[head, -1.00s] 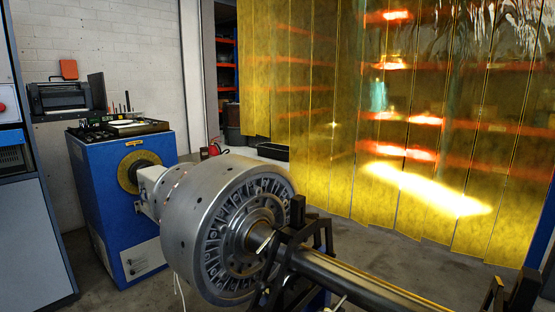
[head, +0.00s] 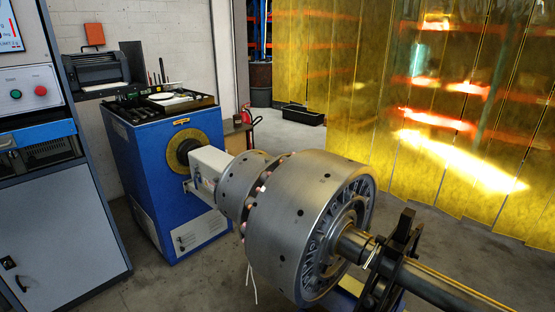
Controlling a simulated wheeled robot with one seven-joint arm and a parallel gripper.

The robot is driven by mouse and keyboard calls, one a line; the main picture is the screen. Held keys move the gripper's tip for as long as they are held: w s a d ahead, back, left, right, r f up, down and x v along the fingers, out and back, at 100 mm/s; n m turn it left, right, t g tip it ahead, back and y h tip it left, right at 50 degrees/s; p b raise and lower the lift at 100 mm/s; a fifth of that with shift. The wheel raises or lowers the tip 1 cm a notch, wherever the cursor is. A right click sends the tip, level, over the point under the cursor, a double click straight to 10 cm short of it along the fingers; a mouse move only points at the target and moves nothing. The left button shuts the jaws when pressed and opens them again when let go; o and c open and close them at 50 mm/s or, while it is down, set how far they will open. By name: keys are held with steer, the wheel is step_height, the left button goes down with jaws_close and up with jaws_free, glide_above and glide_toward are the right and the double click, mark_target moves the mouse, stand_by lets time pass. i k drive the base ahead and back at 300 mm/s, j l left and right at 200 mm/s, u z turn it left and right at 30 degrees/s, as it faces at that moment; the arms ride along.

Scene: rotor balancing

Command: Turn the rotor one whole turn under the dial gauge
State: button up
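The rotor (head: 305,215) is a large grey metal drum with bladed slots on its right face. It lies along a horizontal shaft (head: 455,286) that runs to the lower right. Its left end meets a light grey coupling (head: 208,165) at the blue drive stand (head: 165,180). A black bearing support (head: 392,262) stands around the shaft right of the rotor. I cannot make out a dial gauge. My gripper is not in view.
A grey control cabinet (head: 62,225) with a screen and red and green buttons stands at the left. A black tray (head: 157,108) with items lies on the drive stand. Yellow strip curtains (head: 425,130) hang behind. Bare floor (head: 295,138) shows between stand and curtains.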

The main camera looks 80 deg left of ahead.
mark_target(303, 217)
steer(key=k+j, duration=0.15)
steer(key=j, duration=0.4)
steer(key=k+j+u, duration=0.1)
steer(key=j, duration=0.45)
steer(key=k+j, duration=0.1)
steer(key=j, duration=0.45)
steer(key=k+j+u, duration=0.1)
steer(key=j, duration=0.5)
steer(key=k+j, duration=0.15)
steer(key=j, duration=0.4)
steer(key=i+j, duration=0.1)
steer(key=j, duration=0.3)
steer(key=i+j, duration=0.1)
steer(key=j, duration=0.3)
steer(key=j+u, duration=0.1)
steer(key=j, duration=0.35)
steer(key=i+j, duration=0.15)
steer(key=j, duration=0.25)
